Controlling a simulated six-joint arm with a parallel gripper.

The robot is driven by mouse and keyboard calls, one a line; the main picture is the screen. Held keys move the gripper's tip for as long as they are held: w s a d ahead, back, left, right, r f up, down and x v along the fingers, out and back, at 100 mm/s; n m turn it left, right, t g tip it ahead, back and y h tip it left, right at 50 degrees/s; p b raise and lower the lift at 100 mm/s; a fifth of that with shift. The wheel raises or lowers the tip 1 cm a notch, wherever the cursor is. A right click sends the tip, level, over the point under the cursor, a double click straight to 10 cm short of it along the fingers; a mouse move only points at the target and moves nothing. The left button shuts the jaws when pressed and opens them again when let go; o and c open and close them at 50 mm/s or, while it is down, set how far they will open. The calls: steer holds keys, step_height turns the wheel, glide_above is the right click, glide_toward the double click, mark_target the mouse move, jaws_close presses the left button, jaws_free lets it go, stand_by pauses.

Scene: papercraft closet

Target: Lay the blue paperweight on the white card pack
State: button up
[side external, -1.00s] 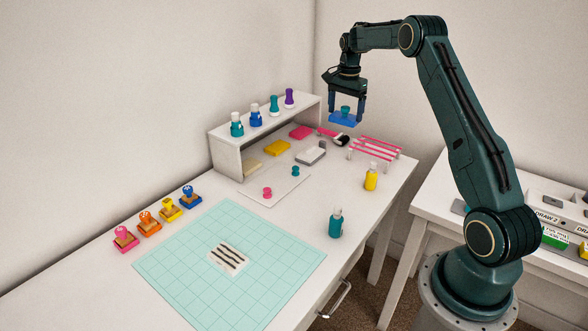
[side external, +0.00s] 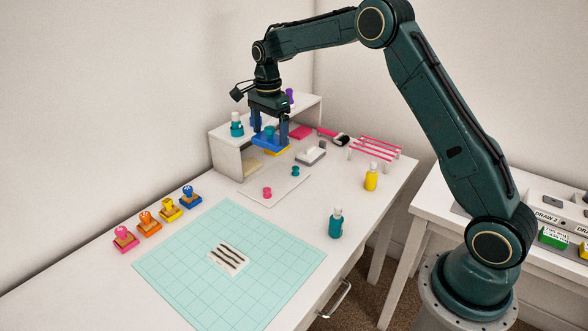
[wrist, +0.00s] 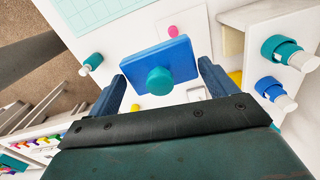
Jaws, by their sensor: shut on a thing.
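The blue paperweight (side external: 265,143) is a flat blue block with a teal knob on top. My gripper (side external: 270,138) is shut on it and holds it in the air in front of the white shelf. In the wrist view the paperweight (wrist: 172,60) sits level-looking between the two blue fingers (wrist: 162,88). A pale cream-white pack (side external: 251,165) lies low under the shelf, below and left of the paperweight; I take it for the white card pack.
The shelf (side external: 226,158) carries several bottles, including a teal one (side external: 237,127), close to my gripper. A white sheet (side external: 262,187) with pink and teal knobs and a grey-white block (side external: 311,155) lie nearby. Teal (side external: 336,224) and yellow (side external: 371,178) bottles stand right. The mat (side external: 190,270) is mostly clear.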

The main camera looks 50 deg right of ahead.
steer(key=s+a+r, duration=0.1)
steer(key=s+a, duration=0.2)
steer(key=a, duration=0.9)
steer(key=s+a, duration=0.2)
steer(key=a, duration=1)
step_height(320, 180, down, 16)
steer(key=shift+r, duration=0.1)
steer(key=shift+f, duration=2.15)
steer(key=shift+f, duration=0.1)
steer(key=o, duration=1)
steer(key=shift+o, duration=0.2)
